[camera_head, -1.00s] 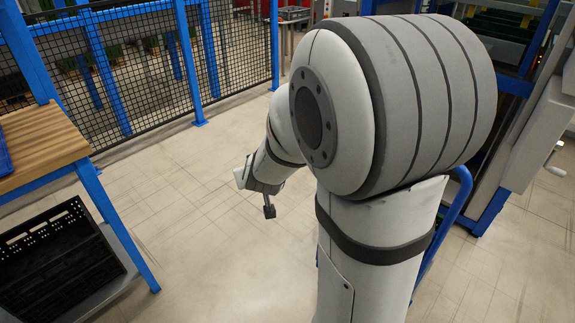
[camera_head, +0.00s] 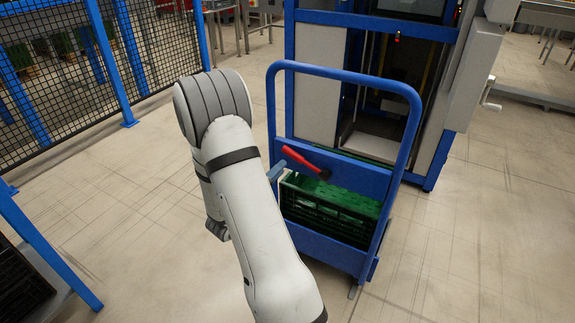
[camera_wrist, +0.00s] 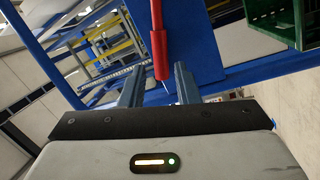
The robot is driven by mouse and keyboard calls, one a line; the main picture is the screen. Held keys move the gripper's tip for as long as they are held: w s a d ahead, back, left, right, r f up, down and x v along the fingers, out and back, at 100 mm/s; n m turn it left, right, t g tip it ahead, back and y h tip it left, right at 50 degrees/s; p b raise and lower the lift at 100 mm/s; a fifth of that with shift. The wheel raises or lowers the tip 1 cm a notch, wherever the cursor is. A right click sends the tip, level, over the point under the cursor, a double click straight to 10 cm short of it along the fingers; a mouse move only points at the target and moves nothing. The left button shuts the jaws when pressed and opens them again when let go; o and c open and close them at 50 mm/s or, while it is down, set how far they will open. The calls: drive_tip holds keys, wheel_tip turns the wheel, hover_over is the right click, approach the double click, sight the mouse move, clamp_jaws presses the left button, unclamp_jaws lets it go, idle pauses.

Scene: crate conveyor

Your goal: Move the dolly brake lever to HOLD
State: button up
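The blue dolly (camera_head: 340,157) stands right of my arm in the head view. Its red brake lever (camera_head: 302,160) sits on the crossbar, slanting up to the left from a dark pivot. In the wrist view the red lever (camera_wrist: 158,42) comes down from the top, its end between my fingertips. My gripper (camera_wrist: 160,75) is open, with a visible gap on both sides of the lever. In the head view a fingertip of it shows just left of the lever, partly behind my arm. No HOLD mark is readable.
A green crate (camera_head: 325,205) sits on the dolly, and also shows at the upper right in the wrist view (camera_wrist: 290,20). A blue-framed machine (camera_head: 290,60) stands behind the dolly. A mesh fence (camera_head: 60,55) is at the left. The floor right of the dolly is clear.

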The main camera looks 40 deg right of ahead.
sight(292, 157)
drive_tip(key=shift+b+x, duration=0.5)
drive_tip(key=shift+x, duration=2.3)
drive_tip(key=shift+c, duration=0.6)
clamp_jaws()
